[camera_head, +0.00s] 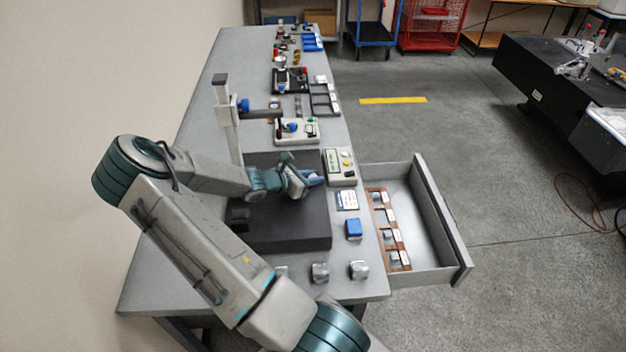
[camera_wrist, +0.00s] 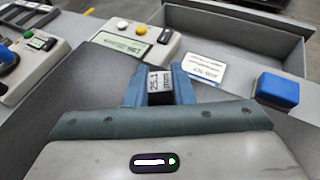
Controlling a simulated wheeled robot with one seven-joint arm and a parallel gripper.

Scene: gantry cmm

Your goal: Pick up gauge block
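My gripper (camera_head: 311,179) is over the right part of the dark surface plate (camera_head: 280,230), near the display box. In the wrist view, the two blue fingertips of my gripper (camera_wrist: 160,82) are close against both sides of a small gauge block (camera_wrist: 160,88) marked 25.1 mm. My gripper appears shut on this block. The block's lower part is hidden by the gripper body, and the head view does not show it clearly. More small blocks lie in a brown rack (camera_head: 377,213) with white labels, inside the open drawer (camera_head: 430,210).
The display box (camera_head: 340,167) with buttons stands beyond my gripper, with a white label card (camera_head: 347,200) nearby. A blue block (camera_head: 354,228) and metal cubes (camera_head: 320,271) stand on the bench. A height stand (camera_head: 228,120) rises behind my arm. The drawer juts out over the floor.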

